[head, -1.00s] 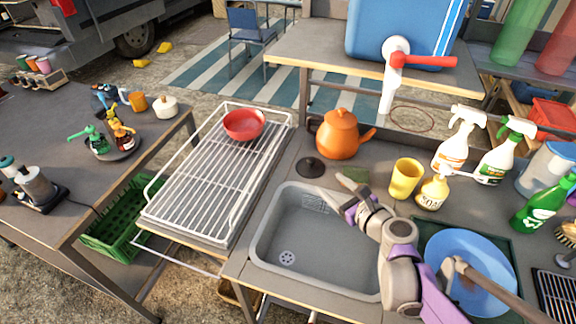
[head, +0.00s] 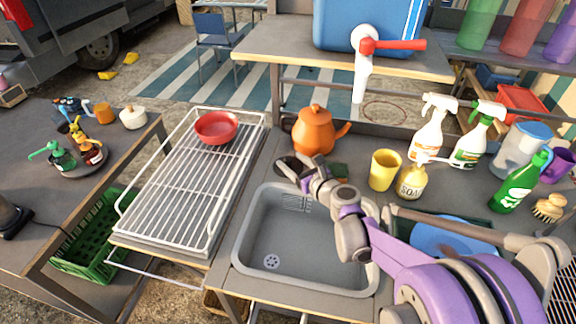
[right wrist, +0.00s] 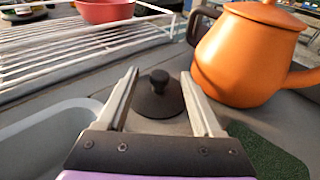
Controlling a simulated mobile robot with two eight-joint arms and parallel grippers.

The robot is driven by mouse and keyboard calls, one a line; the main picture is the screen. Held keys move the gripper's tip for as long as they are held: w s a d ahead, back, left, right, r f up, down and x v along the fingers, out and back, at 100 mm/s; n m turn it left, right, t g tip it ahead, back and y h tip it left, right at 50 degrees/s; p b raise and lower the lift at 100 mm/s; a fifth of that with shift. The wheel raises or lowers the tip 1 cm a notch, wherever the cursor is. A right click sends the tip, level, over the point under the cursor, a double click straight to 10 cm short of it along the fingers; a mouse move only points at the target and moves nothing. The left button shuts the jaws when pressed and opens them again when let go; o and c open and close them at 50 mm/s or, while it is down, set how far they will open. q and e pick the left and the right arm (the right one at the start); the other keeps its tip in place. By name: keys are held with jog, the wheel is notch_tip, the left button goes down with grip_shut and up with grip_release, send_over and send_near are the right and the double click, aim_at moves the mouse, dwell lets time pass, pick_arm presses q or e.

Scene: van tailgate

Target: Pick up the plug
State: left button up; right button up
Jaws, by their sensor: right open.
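The plug (head: 283,167) is a dark round disc with a knob on top, lying on the counter behind the sink and in front of the orange kettle. In the head view my right gripper (head: 300,168) partly covers it. In the right wrist view the plug (right wrist: 158,102) shows between and beyond the two open fingers of my right gripper (right wrist: 159,75), knob up. The fingers hold nothing, and I cannot tell whether they touch the plug. My left gripper is not in view.
The orange kettle (head: 314,133) stands close behind the plug. A green pad (right wrist: 265,155) lies to the right. The grey sink (head: 300,240) is in front, and the white wire rack (head: 190,185) with a red bowl (head: 216,127) is to the left. A yellow cup (head: 384,170) stands further right.

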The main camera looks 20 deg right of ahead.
jog(key=shift+w, duration=0.1)
grip_shut()
dwell(0.3)
